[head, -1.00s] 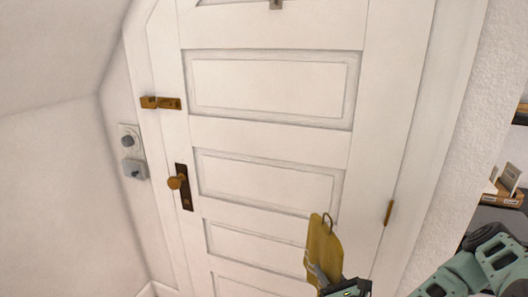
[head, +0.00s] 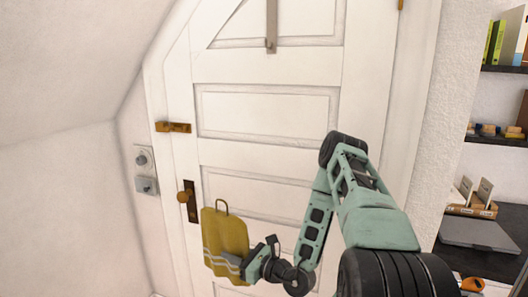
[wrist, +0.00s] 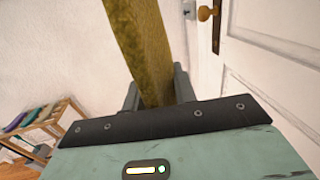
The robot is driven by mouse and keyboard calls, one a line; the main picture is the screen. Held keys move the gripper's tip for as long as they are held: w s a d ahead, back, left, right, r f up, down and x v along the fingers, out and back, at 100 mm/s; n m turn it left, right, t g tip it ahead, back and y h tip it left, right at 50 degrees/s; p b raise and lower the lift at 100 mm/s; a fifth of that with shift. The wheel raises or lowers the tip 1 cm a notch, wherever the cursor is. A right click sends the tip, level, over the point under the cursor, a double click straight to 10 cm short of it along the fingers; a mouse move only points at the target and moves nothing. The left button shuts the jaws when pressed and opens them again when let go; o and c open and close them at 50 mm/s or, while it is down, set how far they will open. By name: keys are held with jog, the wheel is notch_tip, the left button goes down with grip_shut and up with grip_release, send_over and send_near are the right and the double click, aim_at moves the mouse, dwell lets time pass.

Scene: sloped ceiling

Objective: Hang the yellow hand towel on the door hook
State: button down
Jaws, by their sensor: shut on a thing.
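The yellow hand towel (head: 226,236) hangs upright with a loop at its top and pale stripes near its lower part. My gripper (head: 243,268) is shut on its lower right side, in front of the door's lower left part. In the wrist view the towel (wrist: 148,50) rises between the two fingers of my gripper (wrist: 158,88). The door hook (head: 271,30) is a grey metal strip with a hooked lower end, high on the white door (head: 265,110). It is well above and right of the towel, apart from it. Its upper end is outside the head view.
A brown door knob (head: 185,197) is just left of the towel, with a brass latch (head: 173,127) above it. A sloped white ceiling (head: 70,70) closes in on the left. Shelves (head: 485,258) with books and a laptop stand at the right.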

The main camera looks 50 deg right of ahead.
jog(key=w+d+r+p, duration=0.2)
jog(key=d+r, duration=0.4)
jog(key=r, duration=0.5)
jog(key=w+d+r+p, duration=0.15)
jog(key=d+r, duration=0.45)
jog(key=r, duration=0.6)
jog(key=s+d+r+m+h+p, duration=0.1)
jog(key=s+d+r, duration=0.1)
jog(key=r, duration=0.8)
jog(key=s+d+r+h+p, duration=0.1)
jog(key=d+r+p, duration=0.1)
jog(key=r, duration=0.9)
jog(key=shift+w+d+f+p, duration=0.1)
jog(key=shift+w+d+f, duration=0.4)
jog(key=shift+d, duration=0.75)
jog(key=shift+w+d+f+p, duration=0.1)
jog(key=shift+w+d+f, duration=0.4)
jog(key=shift+d, duration=0.8)
jog(key=shift+w+d+f+p, duration=0.1)
jog(key=shift+w+d+f, duration=0.4)
jog(key=shift+d, duration=0.9)
jog(key=c, duration=1)
grip_release()
jog(key=shift+d, duration=0.1)
jog(key=shift+c, duration=0.2)
jog(key=shift+w, duration=0.1)
